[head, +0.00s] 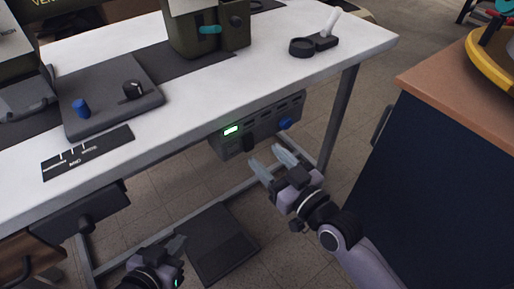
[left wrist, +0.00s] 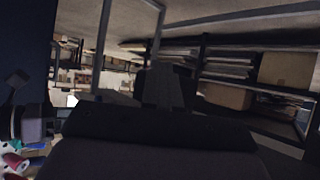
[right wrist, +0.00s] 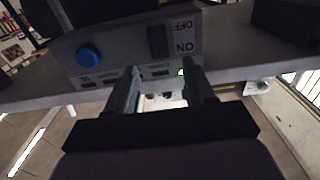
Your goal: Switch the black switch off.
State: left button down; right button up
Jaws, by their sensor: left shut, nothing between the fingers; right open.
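The black switch (head: 249,143) is on the front of a grey control box (head: 264,128) under the white table. In the right wrist view the switch (right wrist: 157,41) appears upside down, beside the OFF and ON labels. Its tilt is hard to tell. A small green display (head: 231,130) on the box is lit. My right gripper (head: 269,159) is open and empty, a little in front of and below the switch, apart from it. Its two fingers (right wrist: 164,76) point toward the box. My left gripper (head: 177,244) is shut and empty, low at the bottom of the head view.
A blue knob (head: 285,123) is on the box, right of the switch. The white tabletop (head: 275,70) overhangs the box, and a table leg (head: 341,112) stands to its right. A dark blue cabinet (head: 430,180) is at the right. A black pedal plate (head: 215,245) lies on the floor.

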aim_at(250, 141)
jog(key=x, duration=0.5)
jog(key=shift+b, duration=0.4)
jog(key=shift+f, duration=0.1)
grip_shut()
